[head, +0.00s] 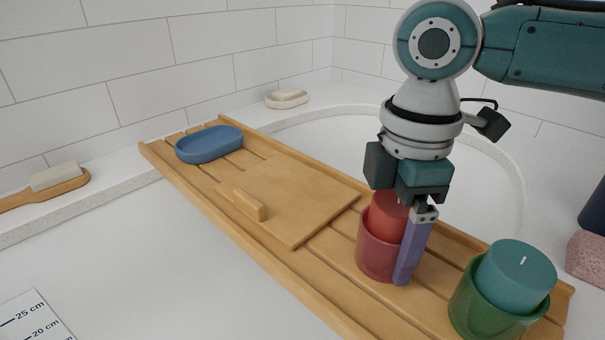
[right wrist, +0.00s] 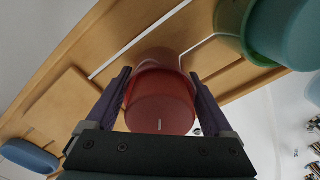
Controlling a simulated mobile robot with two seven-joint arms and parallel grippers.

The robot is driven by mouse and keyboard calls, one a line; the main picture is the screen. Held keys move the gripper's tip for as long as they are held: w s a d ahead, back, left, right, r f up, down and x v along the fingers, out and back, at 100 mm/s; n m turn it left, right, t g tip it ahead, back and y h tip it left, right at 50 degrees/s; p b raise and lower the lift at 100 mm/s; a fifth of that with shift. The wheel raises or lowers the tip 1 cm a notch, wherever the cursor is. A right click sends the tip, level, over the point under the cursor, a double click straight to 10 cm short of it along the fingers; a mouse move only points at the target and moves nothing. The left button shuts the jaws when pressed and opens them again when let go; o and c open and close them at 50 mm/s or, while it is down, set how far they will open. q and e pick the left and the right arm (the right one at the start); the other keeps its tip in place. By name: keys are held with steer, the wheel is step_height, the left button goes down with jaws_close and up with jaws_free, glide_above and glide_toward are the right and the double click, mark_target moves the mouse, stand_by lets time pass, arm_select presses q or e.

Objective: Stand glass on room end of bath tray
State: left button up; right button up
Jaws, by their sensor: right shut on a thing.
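A red glass (head: 376,252) with a red candle (head: 387,214) in it is upright at the right part of the wooden bath tray (head: 330,317). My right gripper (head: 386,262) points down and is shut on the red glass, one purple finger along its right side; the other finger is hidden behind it. In the right wrist view the red glass (right wrist: 158,65) sits between both fingers. I cannot tell whether its base touches the slats. A green glass (head: 478,312) with a teal candle (head: 517,276) stands at the tray's near right end. My left gripper is out of view.
A wooden board (head: 290,195) with a handle lies mid-tray. A blue dish (head: 209,144) sits at the far left end. A soap dish (head: 287,98), a wooden brush (head: 45,188) and a pink sponge (head: 588,255) lie around. Slats beside the board are bare.

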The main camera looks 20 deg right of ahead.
steer(key=o, duration=1.2)
steer(key=shift+r, duration=0.1)
step_height(320, 180, up, 11)
steer(key=p, duration=0.6)
steer(key=shift+w+r, duration=0.1)
steer(key=shift+r, duration=0.45)
